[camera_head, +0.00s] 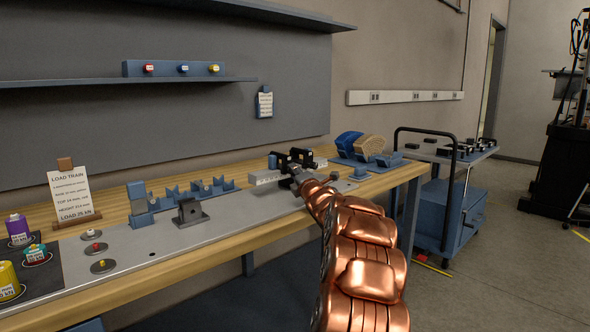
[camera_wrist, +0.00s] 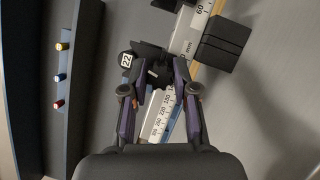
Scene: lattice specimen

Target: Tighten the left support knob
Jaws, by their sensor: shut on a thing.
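My gripper (camera_wrist: 154,78) is shut on a small dark part, which I take to be the support knob (camera_wrist: 151,66). The fingers hide much of it. A round white tag marked 22 (camera_wrist: 126,60) sits just left of it in the wrist view. A ruled bar (camera_wrist: 188,38) runs under the gripper and shows again between the fingers. In the head view, my gripper (camera_head: 301,178) is at the bar (camera_head: 264,178), in front of two black support blocks (camera_head: 302,157), and the knob cannot be made out there. I cannot tell how tight the knob is.
A row of blue fixtures (camera_head: 203,190) and a grey bracket (camera_head: 190,213) stand left along the metal plate. A load train sign (camera_head: 71,195) and coloured weights (camera_head: 18,230) are farther left. A blue cart (camera_head: 448,205) stands right of the bench, with open floor beyond.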

